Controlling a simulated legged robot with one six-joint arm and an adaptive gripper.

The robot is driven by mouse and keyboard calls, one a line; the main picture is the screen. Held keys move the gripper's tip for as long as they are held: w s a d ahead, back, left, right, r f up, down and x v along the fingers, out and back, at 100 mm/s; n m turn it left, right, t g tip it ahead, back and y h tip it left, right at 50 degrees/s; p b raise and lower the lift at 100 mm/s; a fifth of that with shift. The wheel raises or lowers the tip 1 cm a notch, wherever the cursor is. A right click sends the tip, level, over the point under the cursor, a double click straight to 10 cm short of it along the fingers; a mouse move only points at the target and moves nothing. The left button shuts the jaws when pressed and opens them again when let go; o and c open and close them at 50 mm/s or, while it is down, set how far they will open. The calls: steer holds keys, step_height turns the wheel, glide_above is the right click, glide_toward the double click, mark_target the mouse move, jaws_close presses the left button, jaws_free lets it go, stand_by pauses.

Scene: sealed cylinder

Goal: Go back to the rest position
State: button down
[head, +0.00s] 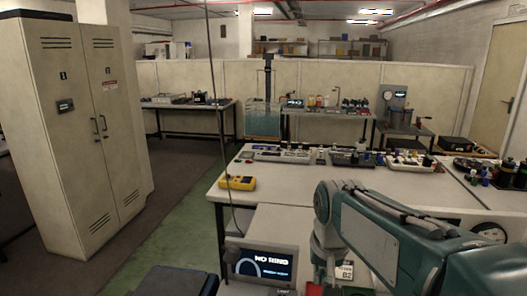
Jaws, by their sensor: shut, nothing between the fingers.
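My arm (385,230) reaches in from the lower right, teal and grey. Its front joint bends down towards the bottom edge of the view. The fingers of my gripper do not show; they lie below the picture or behind the arm. I cannot pick out the sealed cylinder for sure. A white table (285,188) stands in front of me, partly covered by my arm.
A yellow meter (237,183) lies at the table's left edge. A small screen reading "NO RING" (262,265) stands near the bottom. Racks with small bottles (408,163) line the table's back. A tall cabinet (85,115) stands left.

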steer(key=s+d+t, duration=0.1)
steer(key=s+d, duration=0.1)
steer(key=s, duration=0.6)
steer(key=s+d+f+n+t, duration=0.1)
steer(key=s+d+t, duration=0.1)
steer(key=s, duration=0.5)
steer(key=shift+s+f+t, duration=0.3)
steer(key=shift+s, duration=0.1)
steer(key=shift+d, duration=0.15)
